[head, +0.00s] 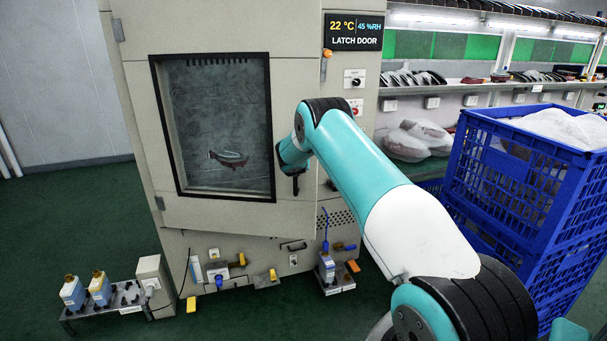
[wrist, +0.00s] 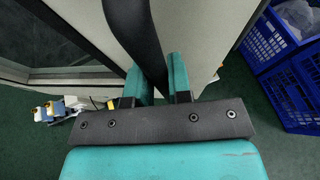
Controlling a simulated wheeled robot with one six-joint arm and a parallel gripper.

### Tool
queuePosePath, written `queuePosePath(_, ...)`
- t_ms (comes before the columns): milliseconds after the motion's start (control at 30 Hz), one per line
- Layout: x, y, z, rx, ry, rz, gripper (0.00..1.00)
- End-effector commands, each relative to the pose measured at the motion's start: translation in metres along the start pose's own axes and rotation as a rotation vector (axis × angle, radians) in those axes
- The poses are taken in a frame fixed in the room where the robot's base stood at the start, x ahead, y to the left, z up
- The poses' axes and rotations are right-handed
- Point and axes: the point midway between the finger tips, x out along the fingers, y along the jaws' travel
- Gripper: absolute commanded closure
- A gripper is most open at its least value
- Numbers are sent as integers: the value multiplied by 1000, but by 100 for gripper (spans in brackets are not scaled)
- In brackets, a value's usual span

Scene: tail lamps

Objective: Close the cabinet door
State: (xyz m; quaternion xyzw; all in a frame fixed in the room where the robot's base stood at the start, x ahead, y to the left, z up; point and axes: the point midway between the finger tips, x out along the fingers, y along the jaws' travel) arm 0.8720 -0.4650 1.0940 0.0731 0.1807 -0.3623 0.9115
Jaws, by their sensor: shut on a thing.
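The cabinet door (head: 240,217) is a beige panel with a large dark window, hinged on its left side. It lies close to the front of the cabinet (head: 342,15); I cannot tell whether it is fully flush. My gripper (head: 294,170) is at the door's right side, partly hidden by my arm in the head view. In the wrist view, my gripper (wrist: 157,80) has its two teal fingers on either side of the black door handle (wrist: 146,38) and is shut on it. Only the lower end of the handle shows below the gripper in the head view.
A display (head: 354,33) on the cabinet reads "LATCH DOOR". Blue crates (head: 520,180) stand close on the right, beside my arm. A low rack with bottles (head: 100,288) stands at the front left. Green floor (head: 60,215) is clear to the left.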

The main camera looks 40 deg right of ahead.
Motion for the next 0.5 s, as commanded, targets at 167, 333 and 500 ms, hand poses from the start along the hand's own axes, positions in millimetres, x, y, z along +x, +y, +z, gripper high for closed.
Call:
queuePosePath(167, 11, 14, 1, -13, 3, 43, 100)
queuePosePath(333, 13, 19, 3, -17, 3, 58, 100)
queuePosePath(500, 13, 19, 4, -17, 3, 60, 100)
